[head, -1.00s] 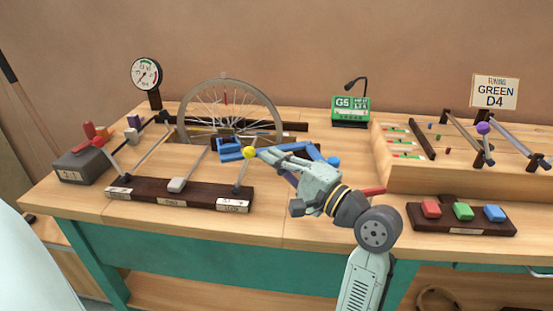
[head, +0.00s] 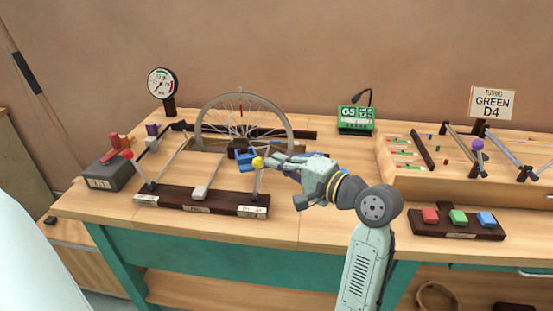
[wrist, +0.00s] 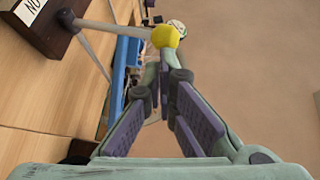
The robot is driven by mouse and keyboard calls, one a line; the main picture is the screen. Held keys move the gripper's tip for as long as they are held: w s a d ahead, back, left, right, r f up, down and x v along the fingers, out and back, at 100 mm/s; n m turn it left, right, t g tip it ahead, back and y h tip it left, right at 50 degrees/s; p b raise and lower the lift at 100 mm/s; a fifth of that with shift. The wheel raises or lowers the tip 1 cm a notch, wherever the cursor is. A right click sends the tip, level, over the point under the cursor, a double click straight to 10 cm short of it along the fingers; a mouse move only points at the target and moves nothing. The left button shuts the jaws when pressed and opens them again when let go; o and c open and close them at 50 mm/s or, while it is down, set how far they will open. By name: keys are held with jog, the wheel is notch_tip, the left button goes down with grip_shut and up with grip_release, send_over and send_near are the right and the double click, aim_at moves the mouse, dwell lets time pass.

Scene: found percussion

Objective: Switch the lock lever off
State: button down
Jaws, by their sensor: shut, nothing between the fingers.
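The lock lever is a grey rod with a yellow knob (head: 257,163) at the right end of a dark wooden base (head: 228,203). It stands nearly upright in the head view. In the wrist view the yellow knob (wrist: 165,37) sits right at the tips of my fingers, with its rod running left to the dark block. My gripper (head: 267,161) is shut and empty, reaching from the right with its tips at the knob. They look to be touching it, but a small gap cannot be ruled out.
Behind stand a spoked wheel (head: 286,123), a blue part (head: 243,160) and a gauge (head: 162,83). Red, green and blue buttons (head: 458,217) lie right. The bench front between is clear.

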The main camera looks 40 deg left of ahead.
jog(key=shift+h, duration=0.5)
jog(key=shift+s+a+r+p, duration=0.25)
jog(key=shift+s+a+p, duration=0.2)
jog(key=shift+a+p, duration=0.35)
jog(key=shift+s+a+r+p, duration=0.3)
jog(key=shift+s+a+p, duration=0.15)
jog(key=shift+a+p, duration=0.35)
jog(key=shift+s+a+r+p, duration=0.25)
jog(key=shift+s+a+p, duration=0.3)
jog(key=shift+p, duration=0.4)
jog(key=shift+a, duration=0.15)
jog(key=shift+w+r, duration=0.1)
